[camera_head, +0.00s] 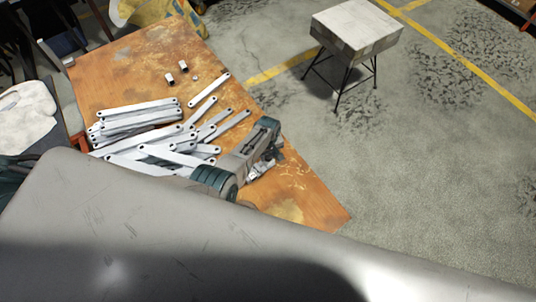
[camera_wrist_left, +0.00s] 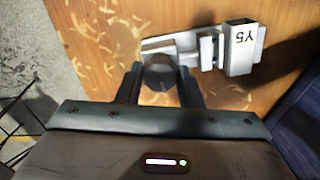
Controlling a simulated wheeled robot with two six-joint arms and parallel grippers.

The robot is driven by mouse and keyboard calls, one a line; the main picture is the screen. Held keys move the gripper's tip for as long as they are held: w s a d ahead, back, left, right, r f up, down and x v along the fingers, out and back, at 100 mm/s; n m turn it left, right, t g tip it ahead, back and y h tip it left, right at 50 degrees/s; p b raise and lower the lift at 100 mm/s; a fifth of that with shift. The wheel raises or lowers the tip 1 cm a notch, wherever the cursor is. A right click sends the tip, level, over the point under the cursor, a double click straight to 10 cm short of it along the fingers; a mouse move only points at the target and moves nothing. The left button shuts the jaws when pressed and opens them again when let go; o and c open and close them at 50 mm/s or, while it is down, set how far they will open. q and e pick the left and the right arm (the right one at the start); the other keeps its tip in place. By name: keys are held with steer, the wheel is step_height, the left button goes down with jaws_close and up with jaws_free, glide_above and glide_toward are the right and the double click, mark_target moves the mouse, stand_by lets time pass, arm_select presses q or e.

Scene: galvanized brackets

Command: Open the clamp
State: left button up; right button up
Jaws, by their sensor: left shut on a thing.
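The clamp (camera_wrist_left: 208,52) is a small metal fixture in the left wrist view, with a flat bar, a metal body and a white block marked "Y5" (camera_wrist_left: 240,47) at its right. A dark faceted knob or handle end (camera_wrist_left: 158,76) is at its left end. My left gripper (camera_wrist_left: 160,84) is shut on this dark part, one finger on each side. In the head view my left gripper (camera_head: 265,160) is low over the right part of the table, and the clamp is mostly hidden beside it. My right gripper is not in view.
Several pale metal brackets (camera_head: 140,108) lie piled on the worn wooden table (camera_head: 130,70), left of my gripper. Small cylindrical parts (camera_head: 183,66) stand farther back. A stool with a pale top (camera_head: 357,27) stands on the open concrete floor beyond the table's right edge.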

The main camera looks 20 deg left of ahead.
arm_select(q)
steer(key=n, duration=0.4)
steer(key=shift+n, duration=0.4)
steer(key=n, duration=0.3)
steer(key=shift+n, duration=0.3)
steer(key=n, duration=0.9)
steer(key=o, duration=0.9)
